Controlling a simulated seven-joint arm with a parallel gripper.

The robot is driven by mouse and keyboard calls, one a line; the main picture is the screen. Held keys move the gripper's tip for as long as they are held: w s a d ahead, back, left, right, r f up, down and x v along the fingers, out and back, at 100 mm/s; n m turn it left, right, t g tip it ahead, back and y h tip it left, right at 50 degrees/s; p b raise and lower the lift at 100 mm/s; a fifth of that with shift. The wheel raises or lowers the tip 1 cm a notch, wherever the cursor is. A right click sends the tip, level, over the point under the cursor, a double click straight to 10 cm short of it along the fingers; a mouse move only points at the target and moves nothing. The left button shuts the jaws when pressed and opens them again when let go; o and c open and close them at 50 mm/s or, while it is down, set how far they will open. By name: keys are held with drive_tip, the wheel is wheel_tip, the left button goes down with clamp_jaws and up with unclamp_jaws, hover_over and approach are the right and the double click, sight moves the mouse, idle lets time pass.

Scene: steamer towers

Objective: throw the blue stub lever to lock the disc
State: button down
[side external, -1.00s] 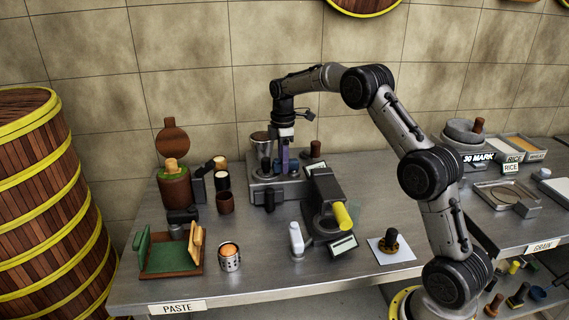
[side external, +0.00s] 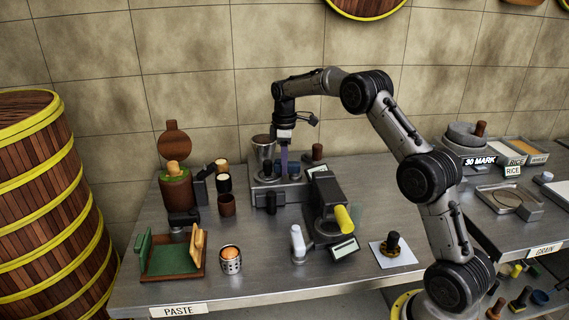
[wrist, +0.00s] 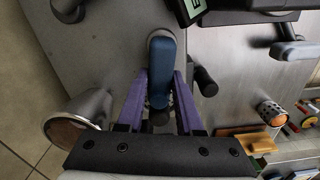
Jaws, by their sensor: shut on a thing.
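The blue stub lever (wrist: 162,75) lies lengthwise between the two purple fingers of my gripper (wrist: 163,88) in the wrist view. The fingers are shut on it, one along each side. Its far end sits over a rounded light metal mount. In the side view my gripper (side external: 284,163) points straight down at the grey metal fixture (side external: 263,198) at the back of the table. The fingers and small dark blue knobs there hide most of the lever. I cannot single out the disc.
A dark machine with a yellow handle (side external: 343,219) stands to the front right. A white bottle (side external: 298,242) and a perforated cup (side external: 230,260) are nearer the front. Small dark cups stand left of the fixture.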

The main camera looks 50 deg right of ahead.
drive_tip(key=shift+d+r, duration=0.1)
drive_tip(key=c, duration=0.6)
unclamp_jaws()
drive_tip(key=shift+o, duration=0.2)
wheel_tip(320, 180, up, 14)
